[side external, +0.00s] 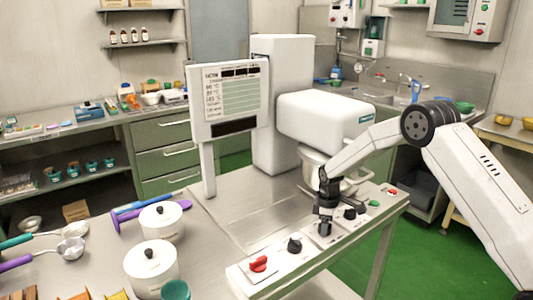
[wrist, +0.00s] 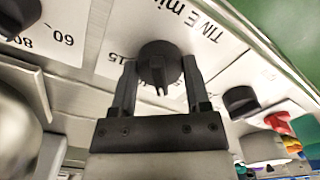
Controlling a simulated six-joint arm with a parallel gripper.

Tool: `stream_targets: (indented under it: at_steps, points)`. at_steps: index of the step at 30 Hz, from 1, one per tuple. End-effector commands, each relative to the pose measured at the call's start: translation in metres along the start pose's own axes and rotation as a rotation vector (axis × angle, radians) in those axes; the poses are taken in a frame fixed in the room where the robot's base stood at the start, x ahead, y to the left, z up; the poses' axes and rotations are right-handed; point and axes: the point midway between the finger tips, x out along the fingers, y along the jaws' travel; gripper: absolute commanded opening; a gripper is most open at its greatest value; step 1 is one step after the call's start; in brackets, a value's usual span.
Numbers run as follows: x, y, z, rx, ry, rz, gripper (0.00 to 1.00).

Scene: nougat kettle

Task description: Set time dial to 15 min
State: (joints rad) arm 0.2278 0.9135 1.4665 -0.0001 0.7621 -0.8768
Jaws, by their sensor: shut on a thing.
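The time dial (wrist: 159,62) is a round black knob with a raised ridge, on a white plate lettered "TIME min". A "15" mark (wrist: 118,59) shows to the left of the dial, by the left finger. My gripper (wrist: 160,78) is shut on the dial, one finger on each side. The ridge runs up and down in the wrist view; I cannot tell which mark it points at, and the fingers hide parts of the scale. In the side view my gripper (side external: 324,226) points down onto the control panel (side external: 276,277) and mostly hides the dial.
Beside the dial on the panel are a black knob (side external: 294,245), a red knob (side external: 258,264), another black knob (side external: 350,213), a green button (side external: 374,203) and a red button (side external: 392,190). The kettle (side external: 313,170) stands behind my gripper. White lidded pots (side external: 150,268) stand at the left.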

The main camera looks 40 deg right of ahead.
Motion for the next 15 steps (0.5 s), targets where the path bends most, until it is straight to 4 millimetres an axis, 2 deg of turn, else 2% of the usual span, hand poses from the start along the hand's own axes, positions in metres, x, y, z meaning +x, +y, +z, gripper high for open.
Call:
stream_targets:
  at_steps: [15]
  points:
    - [-0.0007, 0.0004, -0.0004, 0.489, 0.001, 0.001, 0.02]
